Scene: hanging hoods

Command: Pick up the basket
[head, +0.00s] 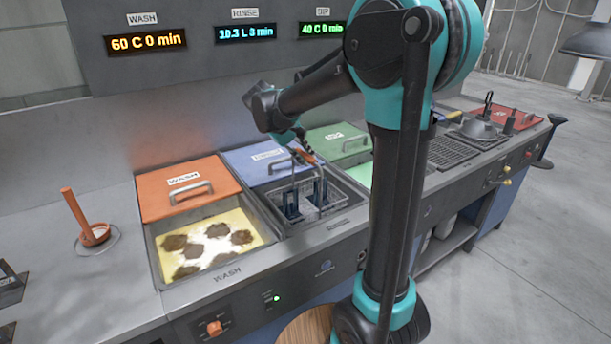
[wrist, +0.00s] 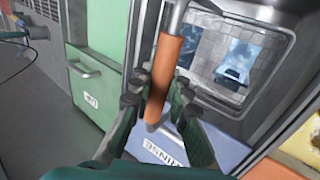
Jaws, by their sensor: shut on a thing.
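The wire basket (head: 338,196) is in or just over the rinse tank in the middle of the counter, with blue parts (head: 320,188) inside it. Whether it touches the tank floor is hidden. In the wrist view, its mesh (wrist: 213,62) shows at the upper right with blue parts inside. My gripper (head: 303,153) is above the back of the basket, near the blue rinse lid. In the wrist view, my gripper (wrist: 157,90) is shut on the basket's orange handle (wrist: 165,75), with a finger on each side.
The wash tank (head: 160,270), with yellowish liquid and brown patches, is at the left. Its red-orange lid (head: 160,190), the blue rinse lid (head: 243,160) and the green lid (head: 335,141) stand behind. An orange upright handle (head: 75,210) is at the far left. Display panel (head: 210,45) hangs above.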

